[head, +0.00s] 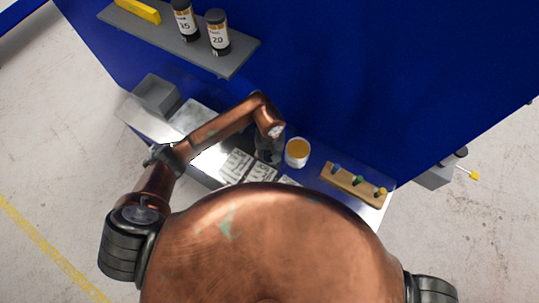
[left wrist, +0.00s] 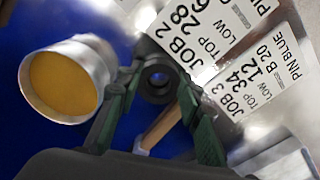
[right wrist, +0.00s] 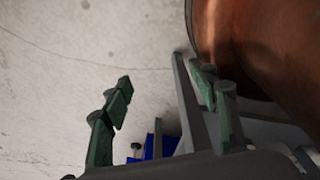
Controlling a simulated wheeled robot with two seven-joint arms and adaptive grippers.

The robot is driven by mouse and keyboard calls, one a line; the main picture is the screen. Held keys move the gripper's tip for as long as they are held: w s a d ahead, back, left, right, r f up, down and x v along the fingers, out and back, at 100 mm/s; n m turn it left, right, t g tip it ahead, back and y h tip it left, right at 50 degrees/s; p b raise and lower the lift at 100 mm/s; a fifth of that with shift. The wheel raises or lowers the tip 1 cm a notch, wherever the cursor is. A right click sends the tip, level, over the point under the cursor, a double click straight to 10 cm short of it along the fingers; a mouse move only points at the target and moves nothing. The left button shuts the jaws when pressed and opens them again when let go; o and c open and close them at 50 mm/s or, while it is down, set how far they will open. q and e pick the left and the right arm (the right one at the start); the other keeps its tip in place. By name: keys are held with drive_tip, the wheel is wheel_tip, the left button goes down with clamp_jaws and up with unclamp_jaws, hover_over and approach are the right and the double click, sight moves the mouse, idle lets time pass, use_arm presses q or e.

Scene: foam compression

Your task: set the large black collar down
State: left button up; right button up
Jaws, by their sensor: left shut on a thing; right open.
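The large black collar (left wrist: 157,97) is a dark ring with a round hole. It sits between the green-padded fingers of my left gripper (left wrist: 155,84), which is shut on it. In the head view my left gripper (head: 268,150) is over the bench, between the printed cards and the orange-filled cup. I cannot make out the collar apart from the gripper there, or tell whether it touches the bench. My right gripper (right wrist: 166,85) is open and empty in the right wrist view, with bare floor behind it.
The bench holds printed job cards (head: 236,164), a cup with an orange inside (head: 297,152), a wooden block with coloured pins (head: 353,184) and a grey bin (head: 156,95). A shelf (head: 186,46) with two dark bottles is on the blue wall. My copper body hides the bench's front.

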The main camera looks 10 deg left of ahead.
use_arm(q)
drive_tip(key=shift+f, duration=0.2)
drive_tip(key=o, duration=0.9)
drive_tip(key=shift+c, duration=0.2)
drive_tip(key=shift+r, duration=0.1)
